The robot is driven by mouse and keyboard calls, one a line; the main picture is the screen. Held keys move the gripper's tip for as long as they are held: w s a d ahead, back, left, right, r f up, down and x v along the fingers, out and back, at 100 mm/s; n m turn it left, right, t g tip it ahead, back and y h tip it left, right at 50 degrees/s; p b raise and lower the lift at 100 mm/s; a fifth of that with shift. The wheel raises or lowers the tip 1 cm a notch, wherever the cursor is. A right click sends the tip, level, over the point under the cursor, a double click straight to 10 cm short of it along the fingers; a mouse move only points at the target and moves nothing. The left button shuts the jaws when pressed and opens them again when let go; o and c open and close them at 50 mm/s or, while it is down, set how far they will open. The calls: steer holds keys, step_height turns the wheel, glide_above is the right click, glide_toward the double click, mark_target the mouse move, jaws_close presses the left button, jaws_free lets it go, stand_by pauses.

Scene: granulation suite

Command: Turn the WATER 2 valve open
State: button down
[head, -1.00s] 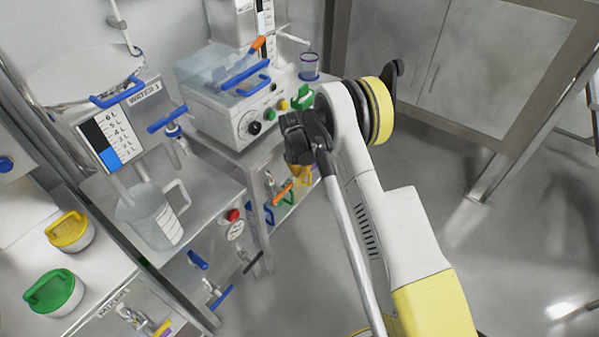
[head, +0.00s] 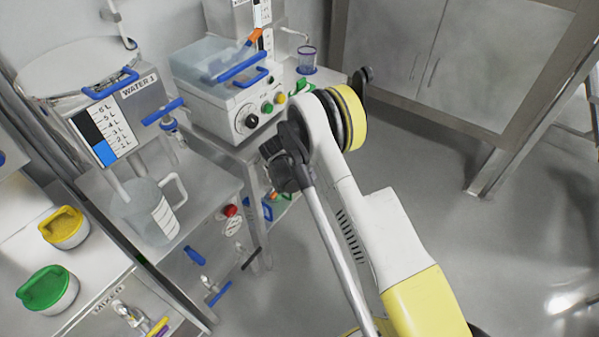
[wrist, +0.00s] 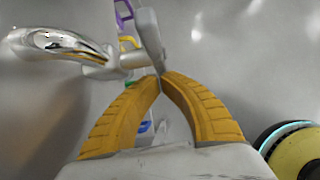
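The lettering WATER 2 is not readable in any view. In the wrist view a chrome pipe (wrist: 62,44) comes in from the left and meets a pale grey lever (wrist: 148,38), which looks like a valve handle. My gripper's yellow fingers (wrist: 162,77) come together at their tips, at the lever's lower end. I cannot tell whether the lever's end is between the tips or only beside them.
The WATER 1 tank (head: 148,98) with a blue lever (head: 163,112) stands at left, above a clear jug (head: 143,210). A white bath unit (head: 210,100) is behind my gripper. Purple (wrist: 123,12) and yellow (wrist: 128,43) handles lie beyond the lever. Floor at right is open.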

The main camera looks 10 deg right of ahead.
steer(key=shift+w+d+f, duration=0.15)
steer(key=shift+d, duration=0.05)
stand_by(0.4)
stand_by(0.3)
steer(key=v, duration=1.2)
steer(key=s+d+r+m+y, duration=0.15)
steer(key=s+r+m, duration=0.25)
steer(key=r, duration=0.4)
steer(key=s+d+r+m+t, duration=0.1)
steer(key=s+d+r+m, duration=0.1)
steer(key=s+r+m, duration=0.35)
steer(key=s+d+r+m+y, duration=0.1)
steer(key=s+d+r+m, duration=0.15)
steer(key=r, duration=0.65)
steer(key=s+r+m+t+y, duration=0.1)
steer(key=s+r+m, duration=0.1)
steer(key=s+m, duration=0.5)
steer(key=s+d+r+m+t+y, duration=0.1)
steer(key=s+r+m, duration=0.1)
steer(key=s+m, duration=0.5)
steer(key=s, duration=0.6)
steer(key=shift+s+d+r+m, duration=0.3)
steer(key=shift+s+d+r, duration=0.05)
steer(key=shift+s, duration=0.05)
